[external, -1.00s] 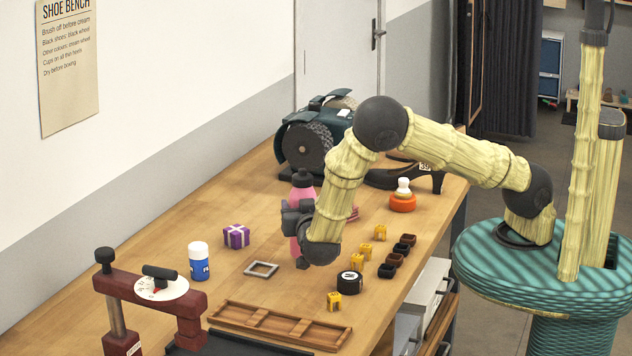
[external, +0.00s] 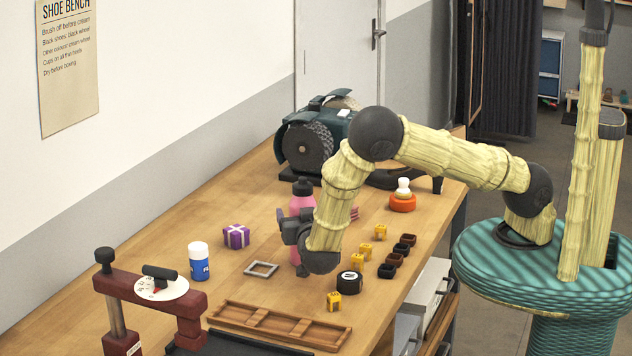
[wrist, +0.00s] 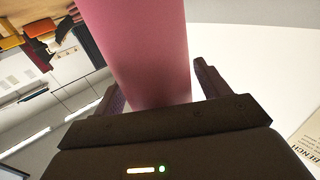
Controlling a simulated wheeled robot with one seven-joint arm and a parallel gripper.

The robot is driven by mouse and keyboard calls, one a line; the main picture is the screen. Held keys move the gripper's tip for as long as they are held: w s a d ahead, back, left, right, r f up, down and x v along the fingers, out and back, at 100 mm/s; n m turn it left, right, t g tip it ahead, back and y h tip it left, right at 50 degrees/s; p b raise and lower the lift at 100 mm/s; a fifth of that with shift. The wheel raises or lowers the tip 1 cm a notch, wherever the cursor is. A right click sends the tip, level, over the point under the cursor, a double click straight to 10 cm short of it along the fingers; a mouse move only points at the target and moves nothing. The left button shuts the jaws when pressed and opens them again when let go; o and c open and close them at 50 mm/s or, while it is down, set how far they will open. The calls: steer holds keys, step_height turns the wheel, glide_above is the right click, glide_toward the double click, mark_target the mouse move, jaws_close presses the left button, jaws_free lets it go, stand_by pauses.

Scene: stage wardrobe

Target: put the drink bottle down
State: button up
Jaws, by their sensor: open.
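The drink bottle (external: 303,203) is pink with a dark cap and stands upright at the bench, behind my gripper (external: 285,226) in the external view. Its middle is hidden by the gripper, and the contact of its base with the wood is hard to see. In the wrist view the pink bottle body (wrist: 140,50) is between the two fingers of my gripper (wrist: 155,88). The jaws are open around it, with a gap visible at the right finger.
On the wooden bench (external: 215,215) are a purple gift box (external: 236,236), a grey square frame (external: 261,269), a blue-and-white bottle (external: 198,262), a black round tin (external: 349,282) and several small yellow pieces. A polishing machine (external: 310,145) stands behind.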

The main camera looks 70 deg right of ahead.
steer(key=shift+a+r, duration=0.1)
steer(key=shift+r, duration=0.05)
steer(key=b+v, duration=0.2)
steer(key=v, duration=1)
stand_by(0.3)
